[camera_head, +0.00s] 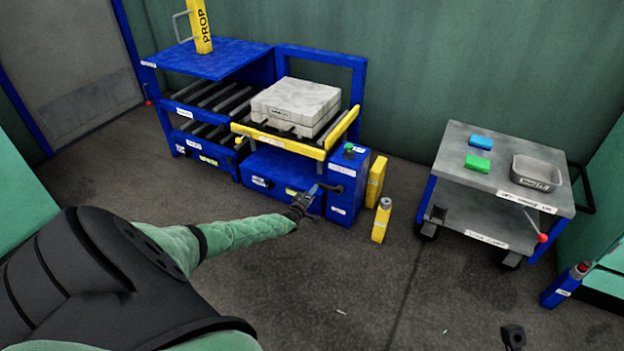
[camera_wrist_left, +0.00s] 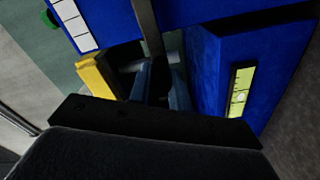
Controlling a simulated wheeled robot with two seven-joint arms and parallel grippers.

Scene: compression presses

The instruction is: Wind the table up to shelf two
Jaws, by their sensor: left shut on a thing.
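The lift table is blue with a yellow top frame (camera_head: 277,143) and carries a pale grey block (camera_head: 295,105). It stands against the right side of the blue roller rack (camera_head: 213,62). My left gripper (camera_head: 308,196) reaches low to the table's front right, beside a blue post box (camera_head: 346,192). In the left wrist view its fingers (camera_wrist_left: 160,88) are shut around what looks like the crank handle. A grey bar (camera_wrist_left: 146,22), apparently the crank arm, runs down to them. The grip itself is partly hidden. The shelf labels are too small to read.
A yellow bottle-like post (camera_head: 382,220) stands on the floor right of the table. A grey trolley (camera_head: 455,165) with a green block (camera_head: 478,163), a blue block (camera_head: 481,141) and a tray (camera_head: 537,172) stands at right. The floor between is mostly clear.

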